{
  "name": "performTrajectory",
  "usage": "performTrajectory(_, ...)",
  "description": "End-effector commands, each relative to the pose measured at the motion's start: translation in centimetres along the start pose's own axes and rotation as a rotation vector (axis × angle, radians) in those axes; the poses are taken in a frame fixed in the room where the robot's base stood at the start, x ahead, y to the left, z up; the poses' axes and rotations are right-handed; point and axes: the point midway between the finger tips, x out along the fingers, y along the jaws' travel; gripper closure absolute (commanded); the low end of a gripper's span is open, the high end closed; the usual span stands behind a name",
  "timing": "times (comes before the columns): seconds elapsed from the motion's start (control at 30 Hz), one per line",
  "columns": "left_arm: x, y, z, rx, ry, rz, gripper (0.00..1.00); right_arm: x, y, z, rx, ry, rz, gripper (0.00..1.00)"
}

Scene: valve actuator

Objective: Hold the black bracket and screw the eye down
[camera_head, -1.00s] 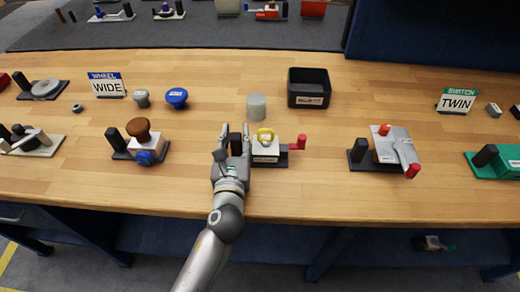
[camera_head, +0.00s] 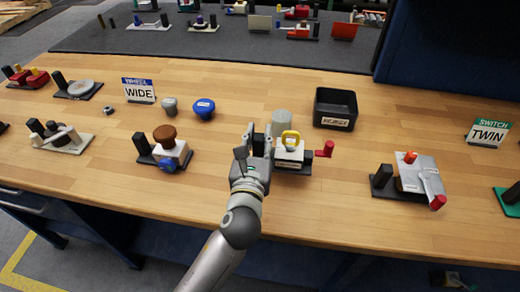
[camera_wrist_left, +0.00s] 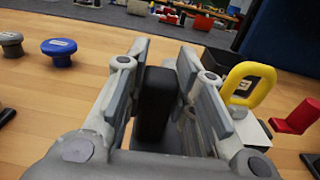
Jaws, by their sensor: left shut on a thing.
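The valve unit is a white block (camera_head: 288,158) on a dark base, with a yellow eye (camera_head: 290,139) upright on top and a red handle (camera_head: 326,149) on its right. The black bracket (camera_head: 258,145) is an upright post left of the block. My left gripper (camera_head: 254,143) is shut on it, one finger on each side. In the left wrist view the black bracket (camera_wrist_left: 153,108) stands between the finger pads, with the yellow eye (camera_wrist_left: 240,84) just to the right. My right gripper is not in view.
A grey cylinder (camera_head: 281,121) stands close behind the block. A black open bin (camera_head: 335,103) is behind to the right. A brown-knobbed unit (camera_head: 164,148) stands to the left, a silver lever unit (camera_head: 412,180) to the right. The wooden front strip is mostly clear.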

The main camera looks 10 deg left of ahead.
Motion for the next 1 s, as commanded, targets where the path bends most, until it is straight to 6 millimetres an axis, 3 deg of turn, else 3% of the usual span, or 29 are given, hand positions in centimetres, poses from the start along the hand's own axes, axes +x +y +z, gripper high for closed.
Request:
performTrajectory(0.1, 0.0, 0.0, 2.5, -0.002, -0.009, -0.002, 1.00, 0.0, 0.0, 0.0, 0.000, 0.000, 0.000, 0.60)
performTrajectory(0.27, 0.0, -0.1, 4.1, -0.002, -0.005, -0.001, 1.00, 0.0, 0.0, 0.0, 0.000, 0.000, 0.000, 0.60)
performTrajectory(0.63, 0.1, 0.0, -1.4, -0.001, 0.002, 0.002, 1.00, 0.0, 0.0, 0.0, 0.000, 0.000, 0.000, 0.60)
performTrajectory(1.0, 0.0, 0.0, -3.1, -0.002, 0.000, 0.000, 1.00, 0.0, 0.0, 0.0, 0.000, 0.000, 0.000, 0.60)
